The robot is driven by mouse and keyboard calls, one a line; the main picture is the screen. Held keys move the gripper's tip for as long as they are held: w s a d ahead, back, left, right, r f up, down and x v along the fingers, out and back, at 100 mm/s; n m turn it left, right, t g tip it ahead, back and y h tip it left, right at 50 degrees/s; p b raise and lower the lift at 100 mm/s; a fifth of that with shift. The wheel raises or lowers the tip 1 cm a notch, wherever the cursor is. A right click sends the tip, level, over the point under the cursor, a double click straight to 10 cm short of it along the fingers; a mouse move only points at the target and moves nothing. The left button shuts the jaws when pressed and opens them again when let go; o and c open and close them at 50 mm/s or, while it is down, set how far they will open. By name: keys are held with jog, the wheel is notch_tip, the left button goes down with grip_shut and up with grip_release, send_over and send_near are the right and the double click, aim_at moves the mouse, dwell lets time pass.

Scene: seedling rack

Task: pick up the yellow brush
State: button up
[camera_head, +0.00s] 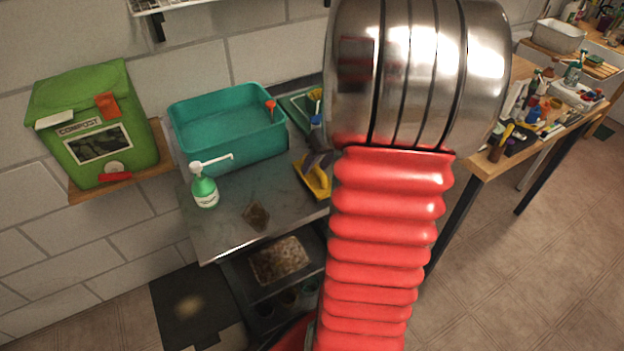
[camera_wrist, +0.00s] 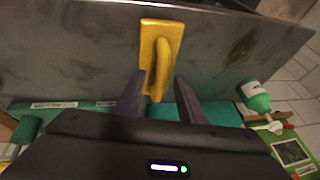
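The yellow brush (camera_head: 313,179) lies on the grey metal bench top (camera_head: 225,222), just left of my red arm in the head view. In the wrist view the brush (camera_wrist: 152,30) has a flat yellow block with a raised loop handle. My gripper (camera_wrist: 158,84) is open, with its two dark fingers on either side of the handle's near end. I see a gap on each side, and cannot tell how deep the handle sits between them. In the head view my gripper (camera_head: 318,160) shows dark at the brush's upper end, partly hidden by my arm.
A teal tub (camera_head: 228,155) stands behind the brush. A green-and-white pump bottle (camera_head: 204,190) and a brown stain (camera_head: 256,216) are to the left. A green compost bin (camera_head: 92,125) stands at far left. A cluttered wooden table (camera_head: 490,165) is at right. The bench front is mostly clear.

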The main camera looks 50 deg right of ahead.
aim_at(317, 166)
jog(key=shift+c, duration=0.6)
grip_shut()
jog(key=shift+r, duration=0.15)
notch_tip(317, 166, up, 10)
dwell(0.5)
dwell(0.3)
jog(key=c, duration=0.5)
grip_release()
jog(key=shift+c, duration=0.2)
grip_shut()
